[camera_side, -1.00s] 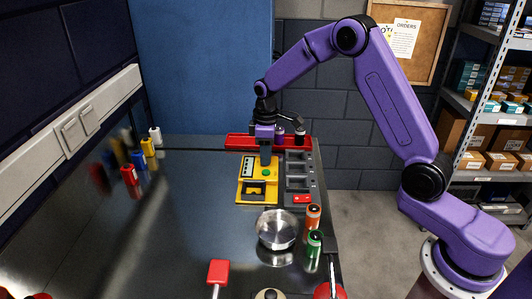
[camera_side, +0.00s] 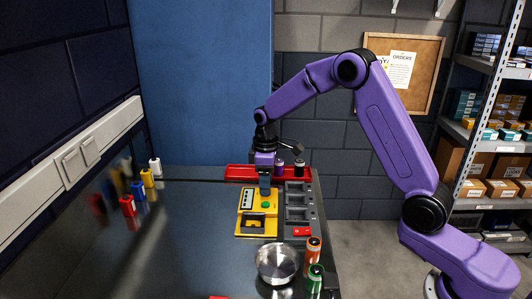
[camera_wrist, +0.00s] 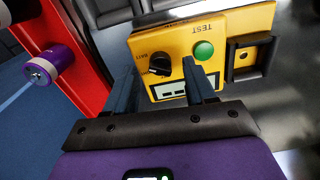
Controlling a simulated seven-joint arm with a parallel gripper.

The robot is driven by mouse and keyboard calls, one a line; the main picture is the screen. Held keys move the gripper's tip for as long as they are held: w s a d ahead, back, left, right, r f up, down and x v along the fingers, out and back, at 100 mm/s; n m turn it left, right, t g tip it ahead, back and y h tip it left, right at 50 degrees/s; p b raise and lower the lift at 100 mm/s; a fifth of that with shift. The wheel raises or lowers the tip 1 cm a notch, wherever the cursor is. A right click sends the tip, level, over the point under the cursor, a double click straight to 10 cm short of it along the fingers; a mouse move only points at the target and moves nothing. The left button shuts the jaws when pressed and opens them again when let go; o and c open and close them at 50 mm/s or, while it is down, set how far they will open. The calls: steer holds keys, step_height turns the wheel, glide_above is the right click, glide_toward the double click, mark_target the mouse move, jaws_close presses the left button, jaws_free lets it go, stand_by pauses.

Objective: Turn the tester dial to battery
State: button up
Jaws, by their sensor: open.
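The yellow tester (camera_side: 245,224) lies on the bench, with a green button and a recessed bay at its near end. In the wrist view the tester (camera_wrist: 232,24) shows a black dial (camera_wrist: 158,66) beside the lettering BATT, a green TEST button (camera_wrist: 204,50) and a small display window (camera_wrist: 168,90). A pale mark shows on the dial's lower right edge. My gripper (camera_side: 265,190) is over the far part of the tester, pointing down. In the wrist view my open gripper (camera_wrist: 158,74) has its fingers on either side of the dial. I cannot tell whether they touch it.
A red tray (camera_side: 238,173) is behind, near purple and black cylinders. A grey slotted holder (camera_side: 312,212) is right of the tester. A metal bowl (camera_side: 277,262), an orange battery (camera_side: 313,249) and a green battery (camera_side: 315,276) stand nearer. Colored cells stand left; the bench between is clear.

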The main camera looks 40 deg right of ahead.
step_height(320, 180, up, 16)
stand_by(0.4)
stand_by(0.3)
steer(key=s+a+f+n, duration=0.1)
steer(key=s+a, duration=0.3)
steer(key=s, duration=0.5)
steer(key=s+a+f+n, duration=0.15)
steer(key=s+a, duration=0.25)
steer(key=s, duration=0.5)
steer(key=s+d+f+n, duration=0.1)
steer(key=s+d+f, duration=0.1)
steer(key=s, duration=0.8)
steer(key=s+d+f+n, duration=0.1)
steer(key=s+d+f, duration=0.2)
steer(key=s, duration=0.6)
steer(key=shift+s+d+f, duration=0.2)
steer(key=shift+s+f, duration=0.2)
